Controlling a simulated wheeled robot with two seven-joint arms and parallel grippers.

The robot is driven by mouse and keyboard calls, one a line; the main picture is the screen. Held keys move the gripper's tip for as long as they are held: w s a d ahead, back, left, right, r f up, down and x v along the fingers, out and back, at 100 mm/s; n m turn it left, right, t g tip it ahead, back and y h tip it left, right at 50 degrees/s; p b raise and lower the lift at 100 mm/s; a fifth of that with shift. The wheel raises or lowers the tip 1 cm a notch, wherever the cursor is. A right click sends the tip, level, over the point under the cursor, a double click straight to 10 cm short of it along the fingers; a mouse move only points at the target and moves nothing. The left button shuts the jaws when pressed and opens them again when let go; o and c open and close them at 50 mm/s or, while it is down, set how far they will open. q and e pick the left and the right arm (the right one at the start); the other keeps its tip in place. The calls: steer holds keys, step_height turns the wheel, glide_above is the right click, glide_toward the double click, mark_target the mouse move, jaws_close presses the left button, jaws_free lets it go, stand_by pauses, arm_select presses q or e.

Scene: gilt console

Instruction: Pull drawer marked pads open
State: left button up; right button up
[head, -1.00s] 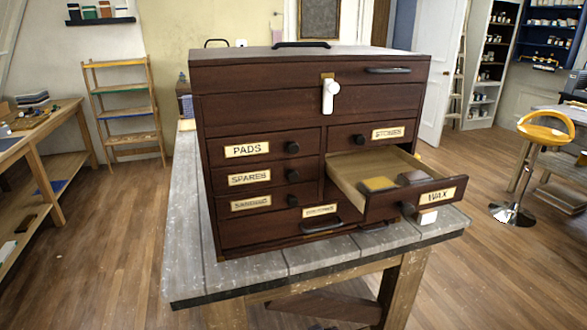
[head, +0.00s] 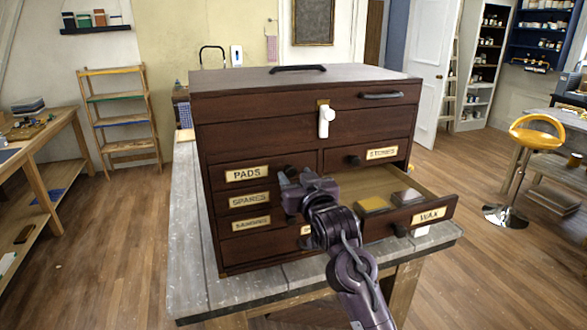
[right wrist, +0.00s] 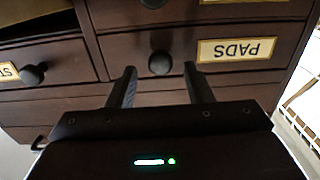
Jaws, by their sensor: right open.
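The chest's PADS drawer (head: 225,174) is shut, on the left of the dark wooden chest, with a cream label. Its round dark knob (right wrist: 160,62) shows in the right wrist view, which sees the chest upside down. In the head view my right gripper mostly covers that knob. My right gripper (head: 291,178) is at the chest front, right of the PADS label. In the right wrist view its two fingers (right wrist: 160,72) are apart, with the knob between their tips. I cannot tell whether they touch it. My left gripper is not in view.
The WAX drawer (head: 441,212) stands pulled out at the lower right, holding a yellow block (head: 373,204) and a grey one. The STONES drawer (head: 350,160) is shut, as is the SPARES drawer (head: 228,199) below PADS. The grey bench (head: 190,240) has bare room left of the chest.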

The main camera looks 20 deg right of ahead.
steer(key=shift+w+a, duration=0.1)
steer(key=shift+w, duration=1)
jaws_close()
